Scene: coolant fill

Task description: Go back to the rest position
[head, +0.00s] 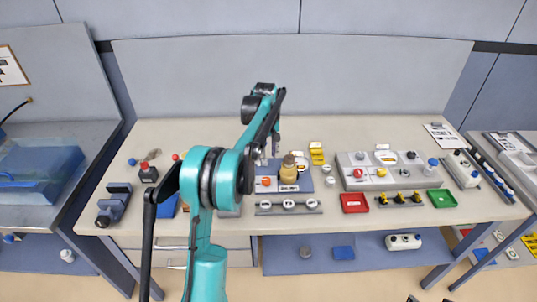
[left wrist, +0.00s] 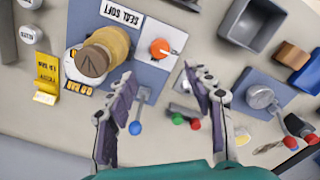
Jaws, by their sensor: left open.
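My left arm reaches up and over the workbench (head: 400,135) in the head view. My left gripper (left wrist: 158,80) is open in the left wrist view, with nothing between its fingers. In the head view the gripper is small and partly hidden by my arm. Below it is a blue panel (left wrist: 150,78) with a tan, brass-like cap (left wrist: 104,52) and an orange knob (left wrist: 160,49). The tan cap also shows in the head view (head: 288,168). A small lever with a blue ball (left wrist: 135,128) lies near the left finger. My right gripper is not in view.
A grey control box (head: 345,165) stands to the right on the bench, with red (head: 354,202) and green (head: 441,198) trays in front. A grey bin (left wrist: 250,25) and a valve (left wrist: 262,97) are beside the gripper. A blue tank (head: 40,170) stands at the left.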

